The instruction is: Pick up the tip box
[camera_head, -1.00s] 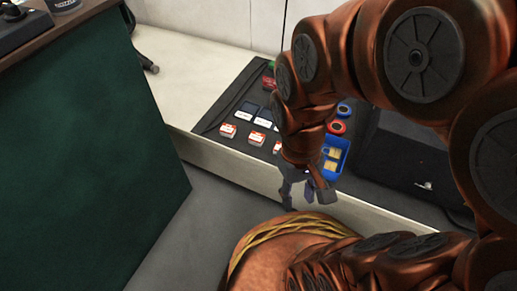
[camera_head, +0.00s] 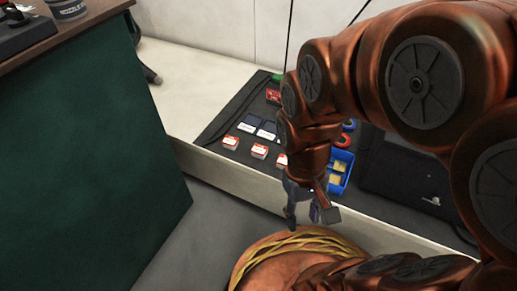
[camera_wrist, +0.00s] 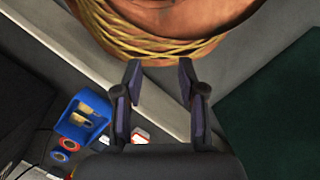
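Small red-and-white boxes stand in a row on a dark mat: a left box (camera_head: 230,143), a middle box (camera_head: 260,151) and a right box (camera_head: 281,160) partly behind my arm. I cannot tell which of them is the tip box. My gripper (camera_head: 312,214) points down in front of the ledge edge, apart from the boxes. In the wrist view my gripper (camera_wrist: 159,66) has its fingers spread with nothing between them. A red-and-white box (camera_wrist: 139,135) shows there between the fingers' bases, partly hidden.
The dark mat (camera_head: 219,126) lies on a pale ledge (camera_head: 190,84). A blue bin (camera_head: 347,164) with yellowish pieces, red and blue rings and a black case (camera_head: 405,178) are to the right. A green panel (camera_head: 85,165) stands at left. My arm hides part of the mat.

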